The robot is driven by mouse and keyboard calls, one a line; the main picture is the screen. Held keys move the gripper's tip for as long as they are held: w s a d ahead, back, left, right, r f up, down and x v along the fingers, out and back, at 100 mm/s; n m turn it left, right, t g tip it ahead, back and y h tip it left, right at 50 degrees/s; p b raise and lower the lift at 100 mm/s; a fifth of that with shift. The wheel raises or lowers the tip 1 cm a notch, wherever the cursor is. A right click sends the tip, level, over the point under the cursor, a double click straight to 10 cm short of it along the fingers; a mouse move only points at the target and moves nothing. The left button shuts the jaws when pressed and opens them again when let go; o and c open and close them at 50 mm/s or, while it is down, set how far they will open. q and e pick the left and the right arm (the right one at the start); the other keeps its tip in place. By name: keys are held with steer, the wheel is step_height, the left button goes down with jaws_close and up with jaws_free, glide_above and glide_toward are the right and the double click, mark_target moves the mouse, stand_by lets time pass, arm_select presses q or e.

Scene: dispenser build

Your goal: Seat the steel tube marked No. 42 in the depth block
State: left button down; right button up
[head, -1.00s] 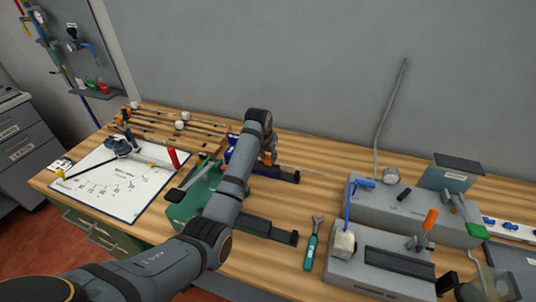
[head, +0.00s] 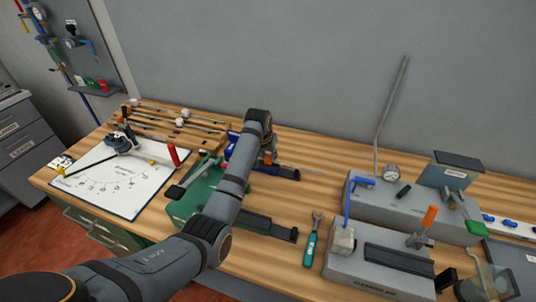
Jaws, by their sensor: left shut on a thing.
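My left gripper (head: 268,145) is mostly hidden behind its own wrist, above the blue fixture (head: 233,150) at the back middle of the bench. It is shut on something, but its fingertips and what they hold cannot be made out. No mark No. 42 is readable. I cannot tell which fixture is the depth block. My right gripper is not clearly in view.
A green fixture (head: 196,208) stands under my left arm. A green-handled wrench (head: 311,245) lies at centre. A marked white sheet (head: 115,190) lies left.

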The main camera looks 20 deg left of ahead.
arm_select(q)
steer(key=shift+f, duration=0.4)
steer(key=shift+w+a+p, duration=0.1)
steer(key=shift+a+p, duration=0.85)
steer(key=shift+a, duration=1.6)
steer(key=c, duration=1)
jaws_free()
